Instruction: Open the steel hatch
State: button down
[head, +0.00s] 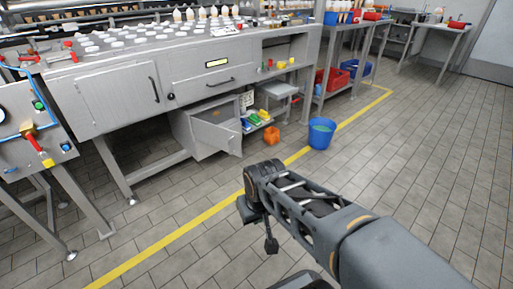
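A flat steel hatch (118,99) with a dark vertical handle (154,90) near its right edge is on the front of the long steel machine at left. It looks shut. To its right is a second steel panel (209,84) with a horizontal handle (221,82) along its lower part; it also looks shut. My arm reaches in from the lower right. My gripper (270,244) hangs low over the floor, well apart from the hatch and to its right. Its fingers are small and dark, and I cannot tell whether they are open or shut.
Below the machine, a steel box (214,138) has its door swung out. A control panel (34,126) on legs is at far left. The tiled floor at right is clear.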

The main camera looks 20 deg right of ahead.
aim_at(229, 140)
jog(key=z, duration=1)
jog(key=i, duration=0.95)
jog(key=u, duration=0.75)
jog(key=i, duration=0.4)
jog(key=u, duration=0.2)
